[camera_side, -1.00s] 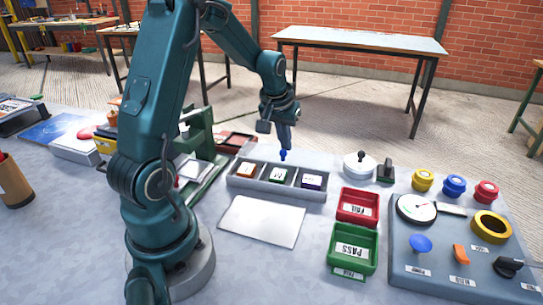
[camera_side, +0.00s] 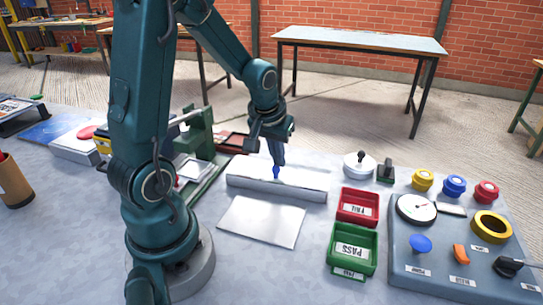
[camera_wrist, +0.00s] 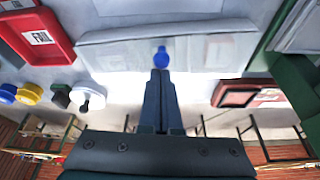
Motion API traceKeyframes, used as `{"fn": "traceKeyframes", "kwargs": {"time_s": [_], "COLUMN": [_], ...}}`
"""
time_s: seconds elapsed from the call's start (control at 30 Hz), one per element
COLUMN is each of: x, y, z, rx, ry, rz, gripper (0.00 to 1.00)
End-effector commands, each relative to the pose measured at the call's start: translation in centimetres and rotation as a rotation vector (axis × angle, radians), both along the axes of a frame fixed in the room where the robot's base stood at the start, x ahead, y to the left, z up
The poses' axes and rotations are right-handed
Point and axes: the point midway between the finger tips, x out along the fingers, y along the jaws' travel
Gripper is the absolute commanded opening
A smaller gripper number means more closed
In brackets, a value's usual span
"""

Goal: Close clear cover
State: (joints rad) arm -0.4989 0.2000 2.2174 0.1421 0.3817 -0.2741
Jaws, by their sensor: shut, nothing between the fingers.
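The clear cover (camera_side: 305,177) lies down over the long grey tray (camera_side: 250,189) and looks pale and milky. The blocks in the tray cannot be made out through it. The cover also shows as a pale panel in the wrist view (camera_wrist: 215,50). A blue knob (camera_side: 276,173) is on the cover, and it shows in the wrist view too (camera_wrist: 161,57). My gripper (camera_side: 278,162) points down at the knob with its fingers shut and empty. The fingertips (camera_wrist: 160,74) are right at the knob; whether they touch it cannot be told.
A white sheet (camera_side: 262,222) lies in front of the tray. The red FAIL bin (camera_side: 358,206) and green PASS bin (camera_side: 353,248) stand to its right. A white lidded pot (camera_side: 359,165) is behind them, and a green frame (camera_side: 200,135) stands to the left.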

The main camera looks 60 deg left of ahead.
Motion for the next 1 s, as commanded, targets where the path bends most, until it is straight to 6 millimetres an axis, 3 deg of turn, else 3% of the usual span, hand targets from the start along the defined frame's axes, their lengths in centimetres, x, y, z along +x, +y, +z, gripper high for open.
{"fn": "traceKeyframes", "kwargs": {"time_s": [0.37,0.8,1.0], "x": [3.1,1.2,0.5], "y": [2.4,0.8,0.3], "z": [0.8,7.6,9.7], "rx": [0.002,0.006,0.004], "ry": [-0.006,-0.013,-0.008], "rz": [0.002,-0.001,-0.001], "gripper": [0.0,0.0,0.0]}}
